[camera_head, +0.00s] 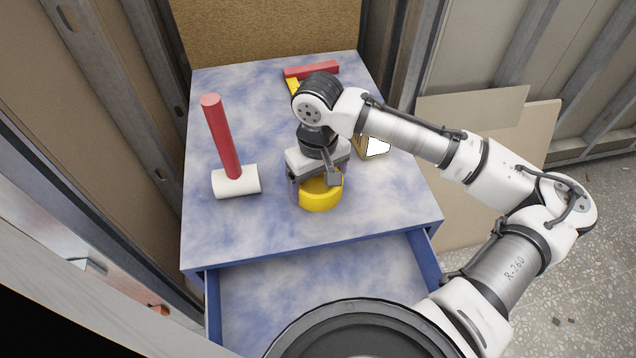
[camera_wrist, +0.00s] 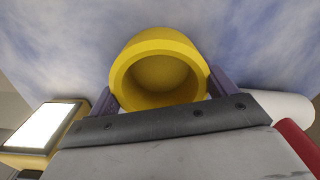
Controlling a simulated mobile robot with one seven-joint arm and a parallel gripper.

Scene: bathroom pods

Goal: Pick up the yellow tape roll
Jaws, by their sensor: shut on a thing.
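The yellow tape roll (camera_head: 321,198) is near the front middle of the blue and white cabinet top. It also shows in the wrist view (camera_wrist: 160,45), with its round opening facing the camera. My gripper (camera_head: 317,190) points down over the roll. Its two purple-grey fingers (camera_wrist: 161,88) are on either side of the roll and shut on it. I cannot tell whether the roll is resting on the top or slightly above it.
A red-handled mallet with a white head (camera_head: 236,181) is left of my gripper. A lamp-like box with a bright white face (camera_head: 377,147) is to the right. A red bar (camera_head: 312,70) lies at the back. An open drawer (camera_head: 300,285) juts out in front.

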